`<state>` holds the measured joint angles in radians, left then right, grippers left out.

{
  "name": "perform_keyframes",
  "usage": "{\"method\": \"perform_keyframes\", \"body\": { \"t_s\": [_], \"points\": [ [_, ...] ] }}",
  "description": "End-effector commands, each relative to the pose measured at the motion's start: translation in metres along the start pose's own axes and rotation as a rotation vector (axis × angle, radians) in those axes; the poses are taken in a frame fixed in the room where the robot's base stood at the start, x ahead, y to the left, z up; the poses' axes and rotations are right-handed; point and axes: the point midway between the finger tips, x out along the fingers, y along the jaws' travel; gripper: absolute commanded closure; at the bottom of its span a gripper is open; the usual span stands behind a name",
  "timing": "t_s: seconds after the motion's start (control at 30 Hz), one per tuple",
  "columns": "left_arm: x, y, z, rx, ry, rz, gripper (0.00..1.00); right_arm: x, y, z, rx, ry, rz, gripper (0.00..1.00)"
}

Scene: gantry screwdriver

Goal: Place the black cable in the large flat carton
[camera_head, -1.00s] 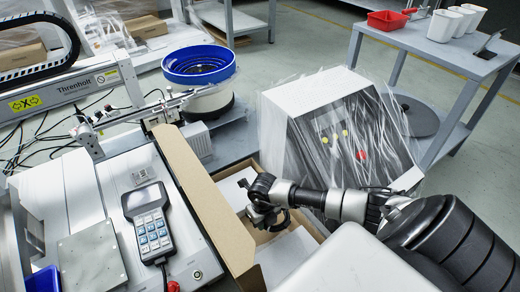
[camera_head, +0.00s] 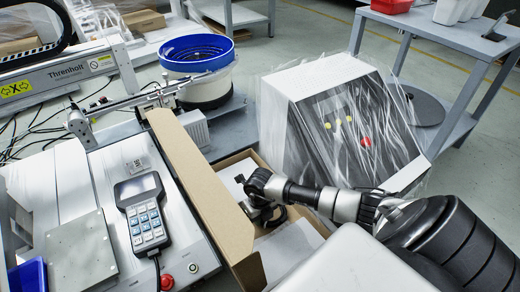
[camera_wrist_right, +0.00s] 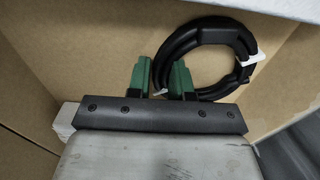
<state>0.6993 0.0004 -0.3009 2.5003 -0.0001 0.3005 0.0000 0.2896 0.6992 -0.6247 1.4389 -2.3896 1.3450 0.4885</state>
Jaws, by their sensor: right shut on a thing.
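The black cable (camera_wrist_right: 248,62) is a coil with white ties. In the right wrist view it shows beside and between the green fingers of my right gripper (camera_wrist_right: 172,82), which is shut on it. In the head view, my right gripper (camera_head: 262,218) is down inside the open large flat carton (camera_head: 203,190), and the coil (camera_head: 270,220) is mostly hidden by the gripper and arm. The carton's brown walls surround the coil in the wrist view; I cannot tell whether the coil touches the bottom. My left gripper is not in view.
A plastic-wrapped control box (camera_head: 335,125) stands right behind the carton. A handheld keypad (camera_head: 142,212) lies on the machine to the left, near a red button (camera_head: 167,281). A blue-rimmed bowl feeder (camera_head: 197,65) stands behind. A grey side table (camera_head: 440,38) is at back right.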

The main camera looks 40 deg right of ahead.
Motion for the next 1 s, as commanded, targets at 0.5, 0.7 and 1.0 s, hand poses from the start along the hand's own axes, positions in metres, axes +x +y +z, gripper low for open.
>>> {"method": "perform_keyframes", "body": {
  "t_s": [0.5,0.7,1.0],
  "points": [
    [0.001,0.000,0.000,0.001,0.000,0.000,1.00,-0.001,0.000,0.000,0.000,0.000,0.000,0.54],
    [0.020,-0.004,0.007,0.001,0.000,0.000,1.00,-0.027,0.000,0.000,0.000,0.000,-0.001,0.54],
    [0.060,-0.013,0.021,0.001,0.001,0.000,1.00,-0.089,-0.001,0.000,-0.001,-0.001,-0.001,0.54]
  ]
}}
